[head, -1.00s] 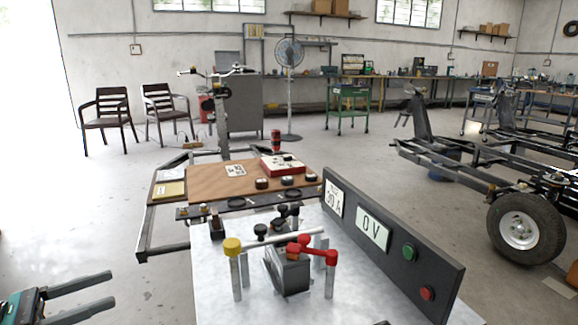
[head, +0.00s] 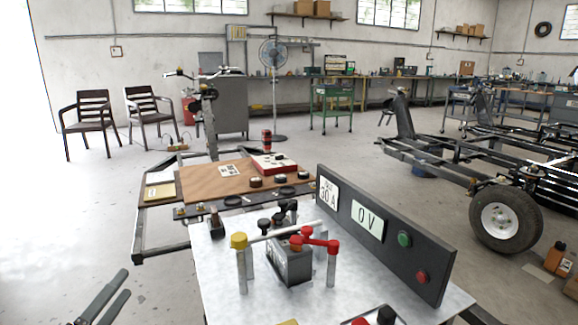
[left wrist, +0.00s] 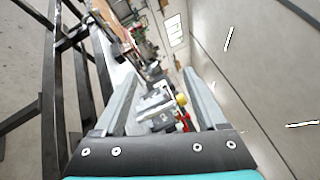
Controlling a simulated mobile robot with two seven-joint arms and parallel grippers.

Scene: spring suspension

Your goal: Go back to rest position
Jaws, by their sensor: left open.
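My left gripper (head: 108,297) shows at the lower left of the head view, over the bare floor and left of the metal table. Its two grey fingers are apart with nothing between them. The left wrist view also shows the open fingers (left wrist: 164,95), with the table and its fittings farther off beyond them. My right gripper is in neither view.
The metal table (head: 240,308) carries a grey block (head: 291,264), red and yellow capped posts, and a black panel (head: 385,235) reading 0 V. Behind stands a frame with a wooden board (head: 205,180). A wheeled chassis (head: 440,160) is right.

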